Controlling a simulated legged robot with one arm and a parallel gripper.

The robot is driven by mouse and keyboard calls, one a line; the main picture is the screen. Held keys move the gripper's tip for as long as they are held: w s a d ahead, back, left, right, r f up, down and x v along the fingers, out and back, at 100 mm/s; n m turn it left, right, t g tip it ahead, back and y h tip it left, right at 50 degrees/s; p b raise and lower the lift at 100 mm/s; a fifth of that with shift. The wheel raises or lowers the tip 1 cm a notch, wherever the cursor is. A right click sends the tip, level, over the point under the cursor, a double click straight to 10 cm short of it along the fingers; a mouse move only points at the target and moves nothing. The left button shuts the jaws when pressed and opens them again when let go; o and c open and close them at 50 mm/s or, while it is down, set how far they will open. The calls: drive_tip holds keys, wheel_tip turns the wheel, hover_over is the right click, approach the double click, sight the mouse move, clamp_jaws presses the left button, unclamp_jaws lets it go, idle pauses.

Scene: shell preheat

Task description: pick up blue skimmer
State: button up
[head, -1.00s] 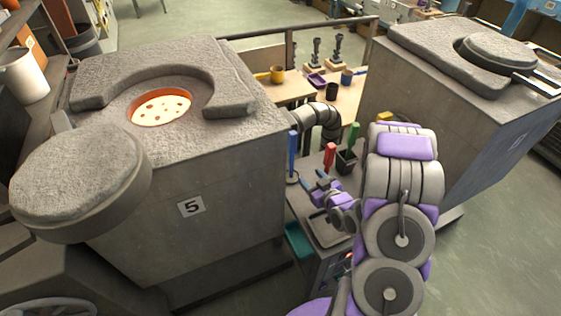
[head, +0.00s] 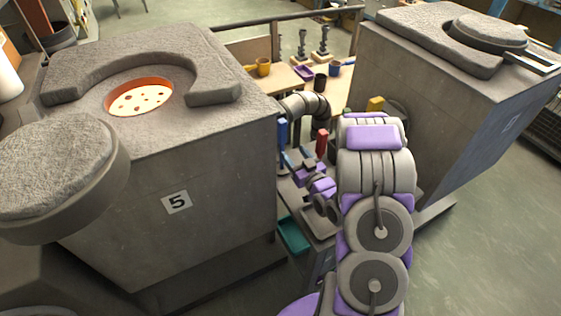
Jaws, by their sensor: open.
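The blue skimmer (head: 282,132) stands upright beside the right wall of the furnace marked 5, with its blue handle on top. Its lower part is hard to make out. My gripper (head: 296,157) is open and empty, just right of and below the blue handle. The fingers look close to the handle, but I cannot tell whether they touch it. My arm covers part of the workbench behind it.
A red handle (head: 321,143) stands just right of my gripper. The furnace (head: 225,190) walls the left side, with a glowing opening on top. A second furnace (head: 450,110) stands right. A teal tray (head: 292,235) lies below.

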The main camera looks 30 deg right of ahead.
sight(283, 138)
drive_tip(key=w, duration=0.3)
drive_tip(key=w+b, duration=0.1)
drive_tip(key=w, duration=0.2)
drive_tip(key=shift+w+d+f, duration=0.1)
drive_tip(key=shift+w+d, duration=0.1)
drive_tip(key=shift+w, duration=0.1)
drive_tip(key=shift+w+a, duration=0.25)
drive_tip(key=shift+w, duration=0.4)
drive_tip(key=w, duration=0.1)
drive_tip(key=w+b, duration=0.1)
drive_tip(key=w, duration=0.1)
drive_tip(key=w+b, duration=0.1)
drive_tip(key=shift+w+d, duration=0.25)
drive_tip(key=shift+w, duration=0.15)
drive_tip(key=shift+a, duration=0.1)
drive_tip(key=shift+c, duration=0.3)
drive_tip(key=shift+c, duration=0.8)
drive_tip(key=c, duration=0.8)
drive_tip(key=shift+r, duration=0.25)
